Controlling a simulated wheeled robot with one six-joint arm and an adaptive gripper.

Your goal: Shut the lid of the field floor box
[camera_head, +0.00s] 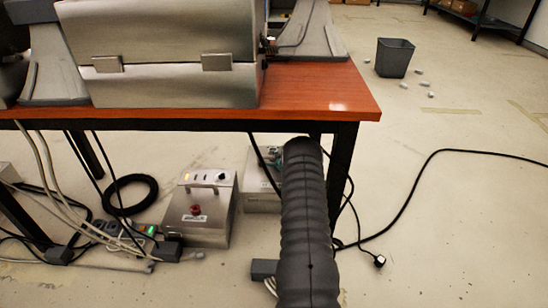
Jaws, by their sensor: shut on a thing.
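Two metal boxes stand on the floor under the desk, and I cannot tell from their labels which is the field floor box. The nearer metal box (211,235) has a handle on top, a red knob and a small white label. Its top looks closed. The farther metal box (258,201) is largely hidden behind my black ribbed arm sleeve (311,225), so its lid cannot be made out. Something teal shows at the sleeve's far end, too small to identify. My gripper's fingers are hidden behind the sleeve.
A wooden-topped desk (330,90) with dark legs carries a metal case (170,65) above the boxes. Cables, a coil (130,181) and a power strip (117,236) crowd the floor at left. A black cable (425,160) crosses the right. A bin (395,58) stands behind.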

